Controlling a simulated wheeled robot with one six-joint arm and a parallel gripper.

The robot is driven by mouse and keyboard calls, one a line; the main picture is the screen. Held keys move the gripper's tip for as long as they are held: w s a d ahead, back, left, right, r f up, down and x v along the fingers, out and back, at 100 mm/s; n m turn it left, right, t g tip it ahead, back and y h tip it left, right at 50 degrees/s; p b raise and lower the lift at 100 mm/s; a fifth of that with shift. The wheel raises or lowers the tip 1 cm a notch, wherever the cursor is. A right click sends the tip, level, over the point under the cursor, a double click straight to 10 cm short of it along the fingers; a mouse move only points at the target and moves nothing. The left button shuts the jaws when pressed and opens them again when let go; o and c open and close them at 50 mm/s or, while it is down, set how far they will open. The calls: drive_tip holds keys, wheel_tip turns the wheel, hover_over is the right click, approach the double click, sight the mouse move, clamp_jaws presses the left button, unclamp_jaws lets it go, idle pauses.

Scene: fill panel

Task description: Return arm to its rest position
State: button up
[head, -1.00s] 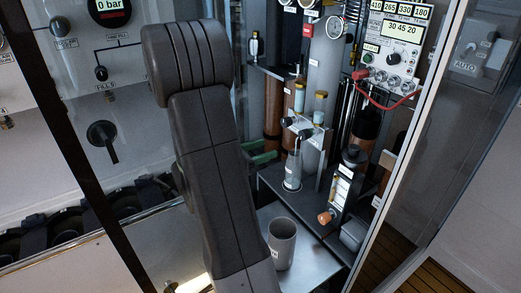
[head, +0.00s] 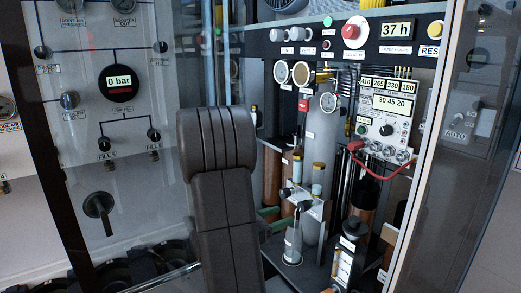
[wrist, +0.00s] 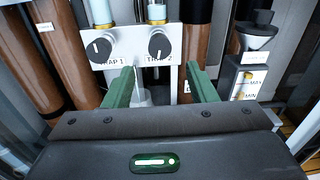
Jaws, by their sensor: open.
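My arm (head: 222,200) stands dark grey in the middle of the head view and hides part of the cabinet behind it. In the wrist view my gripper (wrist: 160,68) has its two green fingers wide apart, with nothing held between them. Beyond the fingers is a pale block with two black knobs, labelled TRAP 1 (wrist: 101,47) and TRAP 2 (wrist: 158,44). In the head view only a bit of green finger shows right of my arm, and the arm hides the rest of the gripper.
A gauge panel (head: 82,165) with a 0 bar display is at left. The cabinet holds brown cylinders (head: 271,175), a grey column (head: 322,140) and a meter box (head: 388,118) with a red hose. A glass door (head: 450,150) bounds the right. A small valve unit (wrist: 250,78) stands right of the fingers.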

sight(300, 207)
drive_tip(key=shift+b+x, duration=0.3)
drive_tip(key=shift+x, duration=3.65)
drive_tip(key=p+v, duration=0.1)
drive_tip(key=v, duration=1.3)
drive_tip(key=b+x, duration=0.1)
drive_tip(key=x, duration=1.3)
drive_tip(key=shift+d+f+b, duration=0.1)
drive_tip(key=shift+b, duration=0.2)
drive_tip(key=shift+f+m+b, duration=0.1)
drive_tip(key=shift+m+b, duration=0.45)
drive_tip(key=shift+m, duration=0.05)
drive_tip(key=shift+m+b, duration=0.45)
drive_tip(key=shift+m, duration=0.05)
drive_tip(key=m+b, duration=0.4)
drive_tip(key=m, duration=0.1)
drive_tip(key=m+b, duration=0.2)
drive_tip(key=m, duration=0.1)
drive_tip(key=shift+m+y, duration=0.3)
drive_tip(key=shift+m, duration=0.1)
drive_tip(key=m, duration=0.2)
drive_tip(key=m+b, duration=0.1)
drive_tip(key=m, duration=0.1)
drive_tip(key=shift+r, duration=0.4)
